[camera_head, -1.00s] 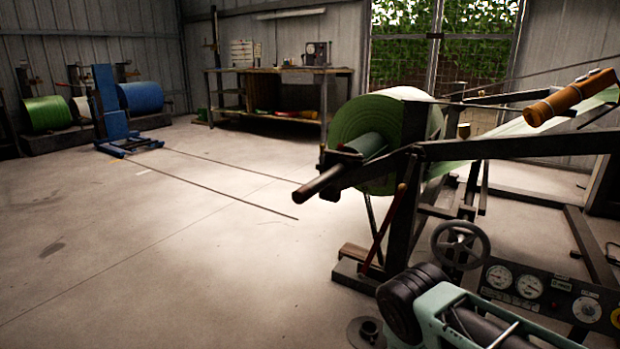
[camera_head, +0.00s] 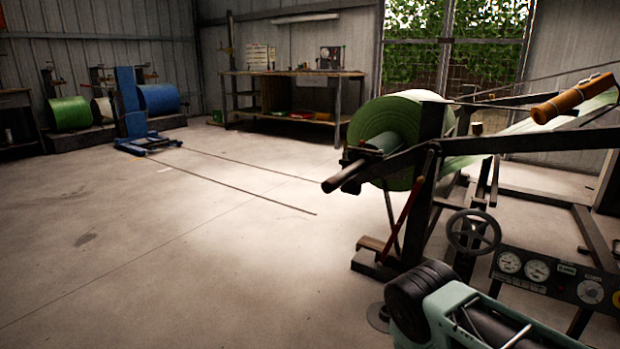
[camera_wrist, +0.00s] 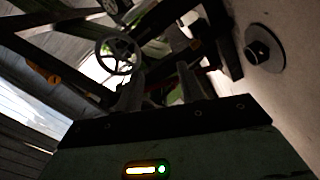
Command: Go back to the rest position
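My gripper (camera_wrist: 160,88) shows in the wrist view, with two grey fingers apart and nothing visible between them. It is open, and its body carries a small lit indicator. Beyond the fingers are a handwheel (camera_wrist: 118,56) and dark frame bars of the machine. A round disc with a dark hub (camera_wrist: 265,48) lies on the floor at upper right there. I cannot make out the fingers in the head view.
The unwinding stand with a large green roll (camera_head: 388,130) and a gauge panel (camera_head: 560,280) fills the right. A blue lifter (camera_head: 133,112) and coloured rolls (camera_head: 70,114) stand at back left. A workbench (camera_head: 290,75) is behind. The floor at left and centre is clear.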

